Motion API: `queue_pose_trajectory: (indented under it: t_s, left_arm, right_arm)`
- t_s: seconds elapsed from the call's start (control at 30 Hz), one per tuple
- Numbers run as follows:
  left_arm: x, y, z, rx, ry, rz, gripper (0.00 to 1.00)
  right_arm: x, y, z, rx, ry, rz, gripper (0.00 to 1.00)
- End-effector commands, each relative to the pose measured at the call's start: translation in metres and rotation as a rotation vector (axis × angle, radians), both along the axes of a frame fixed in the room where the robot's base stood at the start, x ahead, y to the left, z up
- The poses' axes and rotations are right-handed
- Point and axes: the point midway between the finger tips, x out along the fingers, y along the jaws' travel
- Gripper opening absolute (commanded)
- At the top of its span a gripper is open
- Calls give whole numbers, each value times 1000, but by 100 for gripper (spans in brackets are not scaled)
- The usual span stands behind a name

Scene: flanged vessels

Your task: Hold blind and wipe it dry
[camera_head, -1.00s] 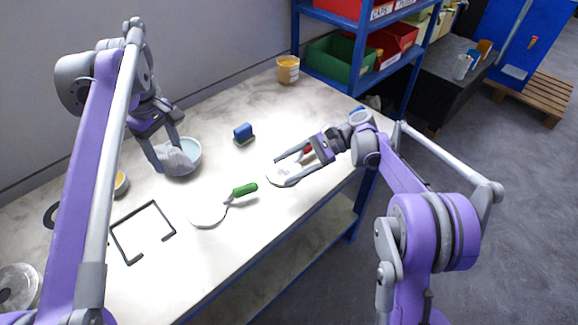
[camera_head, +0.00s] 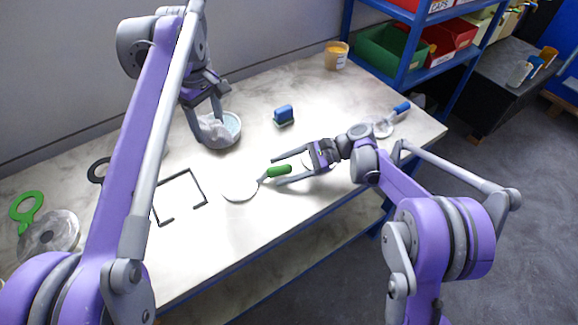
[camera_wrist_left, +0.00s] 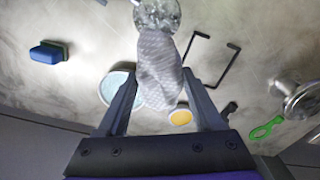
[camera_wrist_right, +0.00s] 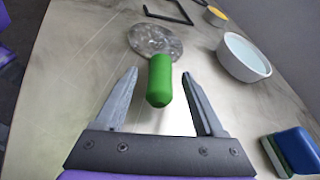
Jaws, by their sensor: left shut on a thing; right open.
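The blind is a flat round disc (camera_head: 240,189) with a green handle (camera_head: 279,170), lying on the table. In the right wrist view the disc (camera_wrist_right: 155,40) and the green handle (camera_wrist_right: 160,80) point toward my right gripper. My right gripper (camera_head: 275,172) is open, its fingers on either side of the handle's end without closing on it. My left gripper (camera_head: 207,128) is shut on a crumpled grey-white cloth (camera_wrist_left: 160,70), held beside a white bowl (camera_head: 232,128) with pale blue contents. In the left wrist view the cloth partly overlaps the disc (camera_wrist_left: 160,14).
A black open frame (camera_head: 180,196) lies left of the disc. A blue and green sponge (camera_head: 284,115) and a jar (camera_head: 336,55) stand toward the back. A blue-handled tool (camera_head: 390,121) lies at the right. A metal flanged vessel (camera_head: 48,236) is at the left.

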Motion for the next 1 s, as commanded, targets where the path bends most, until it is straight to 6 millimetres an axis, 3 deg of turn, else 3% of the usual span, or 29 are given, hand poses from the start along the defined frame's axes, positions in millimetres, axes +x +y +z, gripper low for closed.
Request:
queue_pose_trajectory:
  t_s: [0.17,0.53,1.0]
  left_arm:
    - [0,0,0,0,0,0,23]
    - [0,0,0,0,0,0,23]
    - [0,0,0,0,0,0,23]
  right_arm:
    - [0,0,0,0,0,0,68]
    - [0,0,0,0,0,1,1]
    - [0,0,0,0,0,0,0]
